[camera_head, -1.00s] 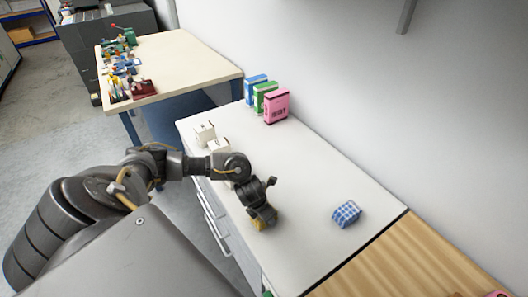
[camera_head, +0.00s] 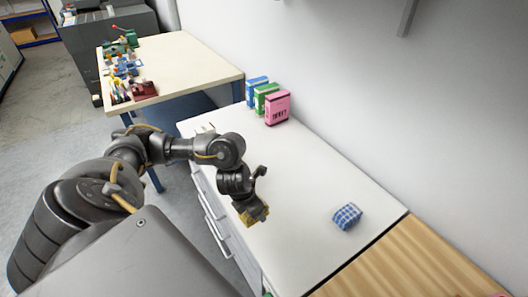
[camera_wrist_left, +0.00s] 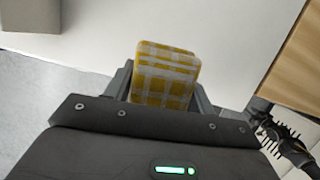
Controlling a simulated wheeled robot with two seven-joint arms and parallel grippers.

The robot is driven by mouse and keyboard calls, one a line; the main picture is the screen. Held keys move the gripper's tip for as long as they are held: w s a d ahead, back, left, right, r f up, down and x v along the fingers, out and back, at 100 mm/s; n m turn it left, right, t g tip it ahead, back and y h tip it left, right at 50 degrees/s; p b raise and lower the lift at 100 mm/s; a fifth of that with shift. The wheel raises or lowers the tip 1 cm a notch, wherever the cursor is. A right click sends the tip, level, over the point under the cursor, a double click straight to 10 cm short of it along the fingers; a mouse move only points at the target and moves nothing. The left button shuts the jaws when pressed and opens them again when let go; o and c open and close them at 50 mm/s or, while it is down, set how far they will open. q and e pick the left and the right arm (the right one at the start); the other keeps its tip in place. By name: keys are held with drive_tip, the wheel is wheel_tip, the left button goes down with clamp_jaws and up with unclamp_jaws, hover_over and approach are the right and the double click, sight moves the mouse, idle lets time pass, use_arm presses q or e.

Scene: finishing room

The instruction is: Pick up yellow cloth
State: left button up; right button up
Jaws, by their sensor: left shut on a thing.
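The yellow cloth (camera_head: 257,214) is a folded yellow and white checked bundle. In the left wrist view the cloth (camera_wrist_left: 163,75) stands between the two fingers of my left gripper (camera_wrist_left: 162,92). My left gripper (camera_head: 250,208) is shut on it above the front part of the white counter (camera_head: 300,200). In the head view the gripper partly covers the cloth. My right gripper is not in view.
A blue checked cloth (camera_head: 347,216) lies on the counter to the right. Blue, green and pink boxes (camera_head: 277,108) stand by the wall. A wooden surface (camera_head: 410,265) adjoins the counter. A table (camera_head: 190,65) with small items stands behind. The middle counter is clear.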

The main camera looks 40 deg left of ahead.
use_arm(q)
drive_tip(key=s+a+r+p, duration=0.1)
drive_tip(key=s+r, duration=0.3)
drive_tip(key=s, duration=0.5)
drive_tip(key=shift+r+p, duration=0.15)
drive_tip(key=shift+p, duration=0.15)
